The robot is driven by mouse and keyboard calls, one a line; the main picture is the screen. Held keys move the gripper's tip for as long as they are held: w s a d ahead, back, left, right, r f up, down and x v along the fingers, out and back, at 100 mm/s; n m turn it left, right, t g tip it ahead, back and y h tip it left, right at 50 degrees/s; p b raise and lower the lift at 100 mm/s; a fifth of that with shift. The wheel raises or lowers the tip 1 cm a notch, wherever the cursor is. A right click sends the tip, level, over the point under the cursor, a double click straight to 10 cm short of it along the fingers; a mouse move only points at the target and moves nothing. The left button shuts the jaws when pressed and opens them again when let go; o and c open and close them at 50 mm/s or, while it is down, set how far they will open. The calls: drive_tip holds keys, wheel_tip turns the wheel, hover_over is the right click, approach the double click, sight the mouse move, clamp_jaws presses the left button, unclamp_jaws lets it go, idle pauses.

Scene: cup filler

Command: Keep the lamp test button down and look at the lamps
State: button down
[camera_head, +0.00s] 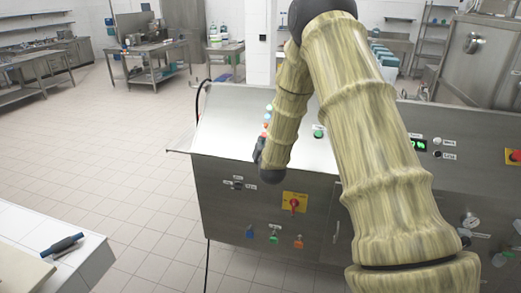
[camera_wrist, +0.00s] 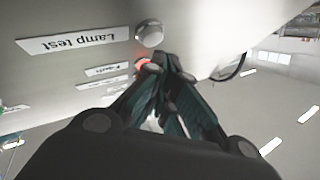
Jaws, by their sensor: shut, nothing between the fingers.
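In the wrist view the picture is upside down. The "Lamp test" label (camera_wrist: 72,40) is beside a round grey-white button (camera_wrist: 150,33). My gripper (camera_wrist: 168,62) is shut and empty, its fingertips just below that button in the picture; they look apart from it, but depth is hard to judge. A red lamp (camera_wrist: 142,65) by a smaller label is partly hidden behind a fingertip. In the head view my gripper (camera_head: 261,150) is at the left end of the steel cabinet, by a short column of coloured lamps (camera_head: 268,108). The lamp test button is hidden there.
The cabinet (camera_head: 225,215) also carries a red rotary switch on a yellow plate (camera_head: 294,202), a green button (camera_head: 319,133) and several small coloured fittings low down. The tiled floor between is clear.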

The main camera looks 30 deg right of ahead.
drive_tip(key=shift+r, duration=0.15)
drive_tip(key=s+a+r, duration=0.1)
drive_tip(key=s+a+r+p, duration=0.1)
drive_tip(key=r, duration=0.1)
drive_tip(key=shift+s+a+r+p, duration=0.1)
drive_tip(key=shift+a+r+p, duration=0.15)
drive_tip(key=shift+a+p, duration=0.1)
drive_tip(key=shift+d, duration=0.1)
idle(0.4)
